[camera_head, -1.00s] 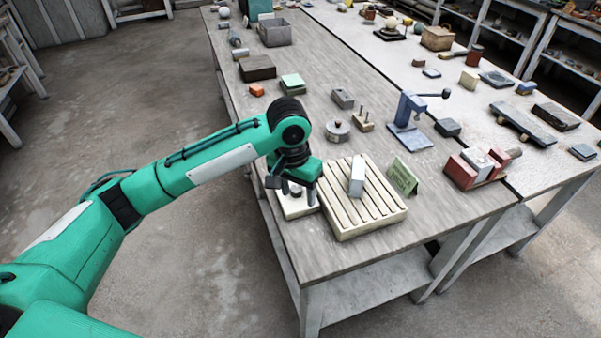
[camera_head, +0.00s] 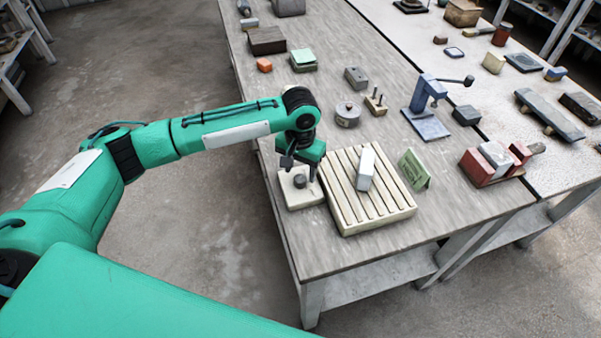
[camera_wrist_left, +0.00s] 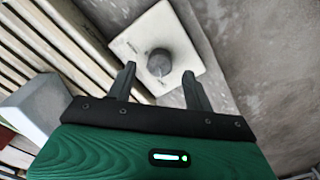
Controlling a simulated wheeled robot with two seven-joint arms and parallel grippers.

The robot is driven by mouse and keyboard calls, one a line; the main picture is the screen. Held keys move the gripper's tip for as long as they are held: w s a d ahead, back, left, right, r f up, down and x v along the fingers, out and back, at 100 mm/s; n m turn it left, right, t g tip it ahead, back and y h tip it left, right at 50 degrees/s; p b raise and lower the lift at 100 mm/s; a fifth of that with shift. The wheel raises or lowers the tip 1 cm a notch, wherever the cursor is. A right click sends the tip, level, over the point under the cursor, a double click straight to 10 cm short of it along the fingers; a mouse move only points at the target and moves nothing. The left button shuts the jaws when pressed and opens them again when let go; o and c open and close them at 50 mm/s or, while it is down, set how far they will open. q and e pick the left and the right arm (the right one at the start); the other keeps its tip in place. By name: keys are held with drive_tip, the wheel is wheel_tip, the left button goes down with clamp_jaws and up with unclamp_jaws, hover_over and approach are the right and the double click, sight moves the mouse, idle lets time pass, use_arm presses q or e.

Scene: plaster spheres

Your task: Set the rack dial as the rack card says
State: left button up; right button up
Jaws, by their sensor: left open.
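The rack dial is a dark round knob (camera_head: 299,181) on a cream square plate (camera_head: 293,201) at the near left of the table. The knob also shows in the left wrist view (camera_wrist_left: 159,62), on its plate (camera_wrist_left: 185,50), with faint marks too small to read. My left gripper (camera_head: 300,170) is open and empty just above the dial; in the wrist view its fingers (camera_wrist_left: 160,85) stand apart on the near side of the knob, not closed on it. A green card (camera_head: 414,169) stands right of the slatted rack (camera_head: 345,207); its writing is too small to read.
A round grey tin (camera_head: 347,114), a blue press (camera_head: 425,108) and a red vise-like block (camera_head: 482,168) stand farther off. The table's near left edge is close to the dial.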

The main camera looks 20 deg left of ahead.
sight(300, 181)
use_arm(q)
drive_tip(key=shift+f, duration=1.45)
drive_tip(key=shift+c, duration=0.4)
drive_tip(key=c, duration=0.9)
use_arm(e)
drive_tip(key=shift+d+r, duration=0.1)
drive_tip(key=shift+r, duration=0.15)
